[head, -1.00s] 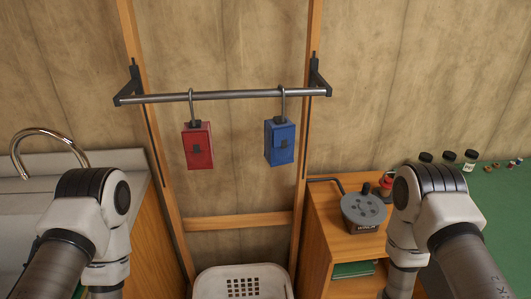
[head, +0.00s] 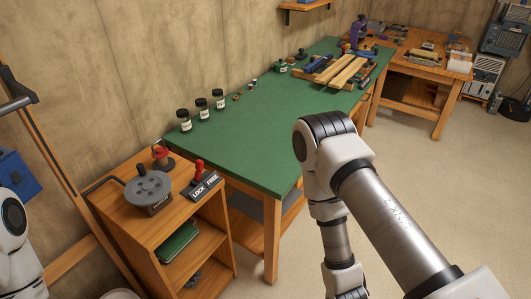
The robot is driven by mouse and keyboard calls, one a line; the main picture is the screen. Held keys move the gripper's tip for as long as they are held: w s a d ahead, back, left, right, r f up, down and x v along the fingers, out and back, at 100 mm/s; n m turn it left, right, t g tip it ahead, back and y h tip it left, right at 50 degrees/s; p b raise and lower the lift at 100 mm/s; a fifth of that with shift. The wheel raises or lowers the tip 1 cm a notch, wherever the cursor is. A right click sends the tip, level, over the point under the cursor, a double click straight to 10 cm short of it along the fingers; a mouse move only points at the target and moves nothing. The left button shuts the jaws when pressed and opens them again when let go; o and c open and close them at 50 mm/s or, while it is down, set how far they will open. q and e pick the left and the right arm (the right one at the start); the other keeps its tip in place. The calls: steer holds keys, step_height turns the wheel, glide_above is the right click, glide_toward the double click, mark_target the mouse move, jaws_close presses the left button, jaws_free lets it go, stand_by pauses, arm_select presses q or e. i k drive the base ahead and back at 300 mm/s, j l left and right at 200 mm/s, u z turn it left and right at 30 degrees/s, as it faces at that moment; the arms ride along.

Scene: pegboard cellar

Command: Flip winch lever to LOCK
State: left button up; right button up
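The winch (head: 149,191), a grey round drum on a dark base with a crank arm, stands on top of a wooden cabinet. Just right of it is a dark plate (head: 203,187) marked LOCK on its left and FREE on its right. A red-handled lever (head: 199,167) stands up from this plate; which side it is set to is hard to tell. My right arm hangs to the right of the cabinet, in front of the green bench, well apart from the lever. Its gripper is out of frame. Only a piece of my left arm shows at the left edge.
The wooden cabinet (head: 133,224) has open shelves. A red item (head: 162,153) stands behind the winch. The green-topped bench (head: 262,118) adjoins on the right, with several jars along the wall. A blue box (head: 17,176) hangs at the left. Open floor lies at the right.

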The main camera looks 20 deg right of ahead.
mark_target(199, 164)
steer(key=z, duration=0.2)
steer(key=i+l, duration=0.2)
steer(key=i+l+u, duration=0.1)
steer(key=l, duration=0.35)
steer(key=i+l, duration=0.3)
steer(key=i+l+u, duration=0.1)
steer(key=l, duration=0.25)
steer(key=i+l, duration=0.25)
steer(key=i+l+u, duration=0.1)
steer(key=l, duration=0.35)
steer(key=i+l, duration=0.25)
steer(key=l, duration=0.15)
